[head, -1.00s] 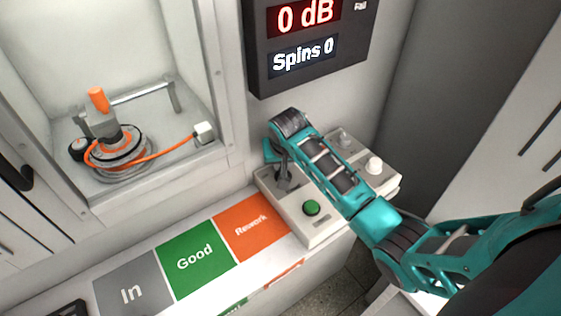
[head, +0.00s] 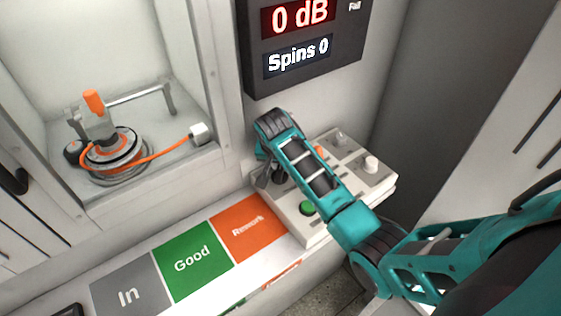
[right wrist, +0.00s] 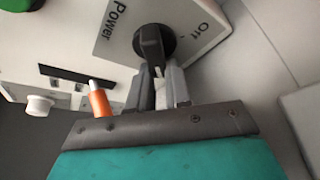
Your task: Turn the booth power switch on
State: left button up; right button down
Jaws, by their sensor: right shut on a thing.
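The booth power switch (right wrist: 154,44) is a black rotary knob on a light plate marked "Power" and "Off" in the right wrist view. My right gripper (right wrist: 159,75) has its fingers closed on the knob's grip. In the head view my right gripper (head: 268,180) is at the left end of the control box (head: 320,228), and the arm hides most of the knob. The knob's exact setting is hard to read. My left gripper is not in view.
The box also carries a green button (head: 308,208), an orange-tipped lever (right wrist: 98,98) and a white knob (head: 370,163). A display (head: 300,45) reads "0 dB" and "Spins 0". A hub motor (head: 110,150) sits in the booth. Coloured mats (head: 190,262) lie at front left.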

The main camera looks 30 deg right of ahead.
aim_at(277, 188)
jog(key=c, duration=1.1)
grip_release()
jog(key=shift+o, duration=0.2)
jog(key=shift+r, duration=0.1)
jog(key=v, duration=1.2)
jog(key=shift+r, duration=0.35)
jog(key=shift+s, duration=0.1)
